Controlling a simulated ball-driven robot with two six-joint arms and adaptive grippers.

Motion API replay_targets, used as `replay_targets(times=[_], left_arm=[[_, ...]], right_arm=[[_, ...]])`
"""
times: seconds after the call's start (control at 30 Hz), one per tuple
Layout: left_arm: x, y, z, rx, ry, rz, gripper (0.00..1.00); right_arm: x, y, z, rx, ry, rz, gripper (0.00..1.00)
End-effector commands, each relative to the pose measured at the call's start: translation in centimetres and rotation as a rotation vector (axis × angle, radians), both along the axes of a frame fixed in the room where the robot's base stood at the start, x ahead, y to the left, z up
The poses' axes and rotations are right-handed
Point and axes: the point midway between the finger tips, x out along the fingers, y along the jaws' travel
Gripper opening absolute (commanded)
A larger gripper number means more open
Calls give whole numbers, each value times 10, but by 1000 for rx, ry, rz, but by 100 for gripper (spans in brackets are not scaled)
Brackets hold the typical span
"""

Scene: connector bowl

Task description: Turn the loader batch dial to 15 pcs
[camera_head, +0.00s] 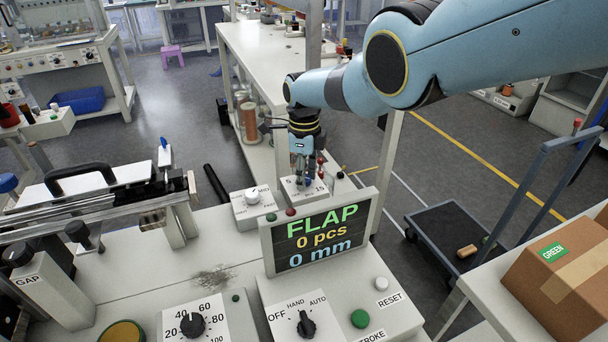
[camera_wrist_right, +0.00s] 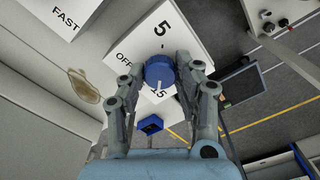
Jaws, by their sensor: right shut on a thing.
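The loader batch dial is a blue knob (camera_wrist_right: 159,72) on a white box (camera_wrist_right: 122,46) in the right wrist view. Printed marks "5" and "OFF" lie around it; other marks are partly hidden. A pale pointer mark on the knob faces the lower side of the picture. My right gripper (camera_wrist_right: 162,75) is shut on the knob, a finger on each side. In the head view my right gripper (camera_head: 303,178) reaches down to the white box (camera_head: 296,191) behind the display. The display (camera_head: 320,232) reads "FLAP 0 pcs 0 mm". My left gripper is not in view.
A second white box with a knob (camera_head: 252,196) stands left of the dial box. The front panel holds an OFF/HAND/AUTO switch (camera_head: 306,325) and a green button (camera_head: 360,318). A cardboard box (camera_head: 565,280) stands at the right, with a dark cart (camera_head: 447,236) behind it.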

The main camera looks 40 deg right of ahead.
Motion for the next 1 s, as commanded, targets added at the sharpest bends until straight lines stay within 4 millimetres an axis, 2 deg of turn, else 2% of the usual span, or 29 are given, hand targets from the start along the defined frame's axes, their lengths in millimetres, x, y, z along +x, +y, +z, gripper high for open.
replay_targets(times=[0.13,0.17,0.3,0.73,1.0], left_arm=[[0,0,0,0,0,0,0],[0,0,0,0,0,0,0],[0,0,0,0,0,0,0],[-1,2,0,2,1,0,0],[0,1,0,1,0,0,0]], right_arm=[[2,-1,2,-1,-5,-1,0],[2,-1,2,-1,-5,-1,36],[1,-1,1,-1,-3,0,54],[1,-1,4,-1,-2,1,55],[0,-1,28,-2,-5,2,55]])
